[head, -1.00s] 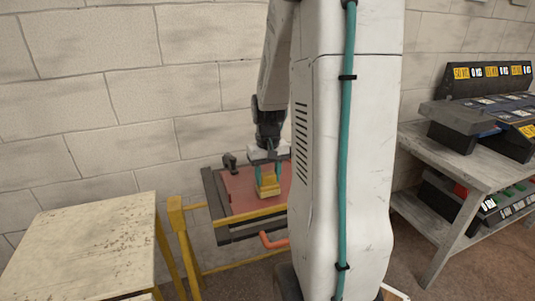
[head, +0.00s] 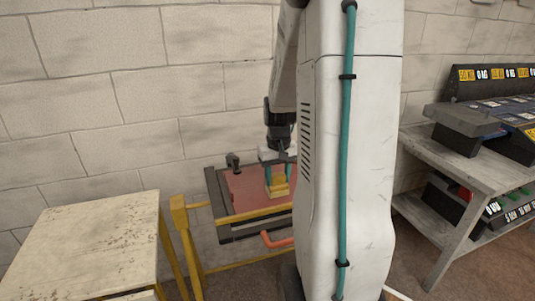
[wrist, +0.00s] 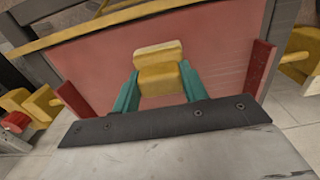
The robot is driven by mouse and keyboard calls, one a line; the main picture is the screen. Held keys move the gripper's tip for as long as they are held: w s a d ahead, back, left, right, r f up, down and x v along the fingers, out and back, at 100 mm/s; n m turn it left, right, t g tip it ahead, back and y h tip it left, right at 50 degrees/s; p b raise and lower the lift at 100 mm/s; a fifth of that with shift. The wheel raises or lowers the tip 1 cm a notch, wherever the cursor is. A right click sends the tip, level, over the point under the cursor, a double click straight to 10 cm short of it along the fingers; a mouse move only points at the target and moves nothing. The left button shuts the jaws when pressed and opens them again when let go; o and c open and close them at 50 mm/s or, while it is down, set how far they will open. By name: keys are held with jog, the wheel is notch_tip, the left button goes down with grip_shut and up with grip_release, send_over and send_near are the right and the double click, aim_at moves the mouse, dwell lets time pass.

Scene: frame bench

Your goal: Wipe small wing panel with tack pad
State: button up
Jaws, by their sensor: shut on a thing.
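The wing panel (head: 246,187) is a flat reddish board lying in a dark frame on a yellow stand; it also fills the middle of the wrist view (wrist: 220,55). The tack pad (head: 277,189) is a yellow block with a raised grip, seen from above in the wrist view (wrist: 158,68). My gripper (head: 278,175) is shut on the tack pad, with a teal finger on each side of it. The pad is over the panel and looks to be on or very near its surface; its underside is hidden. My arm column hides the panel's right part in the head view.
A worn cream table (head: 88,245) stands at the left. A grey bench (head: 465,170) with consoles and parts bins stands at the right. An orange handle (head: 275,241) sticks out at the stand's front. A brick wall (head: 100,100) is close behind.

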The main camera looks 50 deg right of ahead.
jog(key=shift+w+a, duration=0.45)
jog(key=shift+a, duration=0.35)
jog(key=shift+w+a, duration=0.15)
jog(key=shift+a, duration=0.05)
jog(key=shift+r, duration=4.05)
